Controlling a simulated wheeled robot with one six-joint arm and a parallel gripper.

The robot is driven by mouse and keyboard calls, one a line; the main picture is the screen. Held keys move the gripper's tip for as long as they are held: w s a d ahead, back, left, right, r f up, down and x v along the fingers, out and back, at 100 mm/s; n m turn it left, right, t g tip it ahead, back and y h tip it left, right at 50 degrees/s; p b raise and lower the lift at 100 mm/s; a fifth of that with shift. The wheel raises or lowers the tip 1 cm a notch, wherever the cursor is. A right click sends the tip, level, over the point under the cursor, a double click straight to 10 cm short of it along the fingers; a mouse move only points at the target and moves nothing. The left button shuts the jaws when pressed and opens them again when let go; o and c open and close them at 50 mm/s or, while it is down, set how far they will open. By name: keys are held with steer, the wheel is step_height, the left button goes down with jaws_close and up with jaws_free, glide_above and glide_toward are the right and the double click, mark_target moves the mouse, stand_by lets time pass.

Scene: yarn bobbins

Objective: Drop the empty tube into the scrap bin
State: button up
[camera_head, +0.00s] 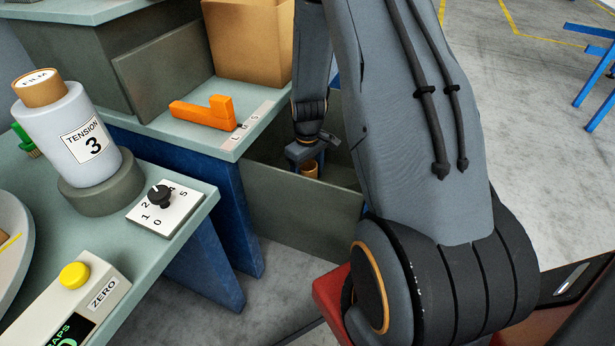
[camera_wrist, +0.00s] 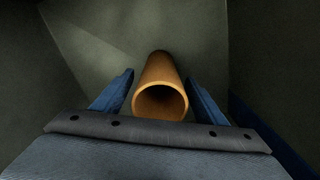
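The empty tube (camera_wrist: 160,103) is a hollow orange-brown cylinder. In the wrist view it lies lengthwise between the two blue fingers of my gripper (camera_wrist: 160,77), with its open end facing the camera. A gap shows on each side of it, so my gripper looks open around it. In the head view the tube (camera_head: 310,169) shows just below my gripper (camera_head: 308,160), inside the scrap bin (camera_head: 300,222), an open grey-green box. The bin's grey walls (camera_wrist: 95,45) surround the tube in the wrist view. I cannot tell whether the tube touches the bin's floor.
A bench left of the bin holds an orange bracket-shaped part (camera_head: 203,113) and a cardboard box (camera_head: 250,40). The nearer bench carries a bobbin marked TENSION 3 (camera_head: 75,140), a dial (camera_head: 160,195) and a yellow button (camera_head: 74,275).

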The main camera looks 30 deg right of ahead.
step_height(320, 180, up, 13)
steer(key=p, duration=0.3)
steer(key=shift+r, duration=0.15)
stand_by(0.4)
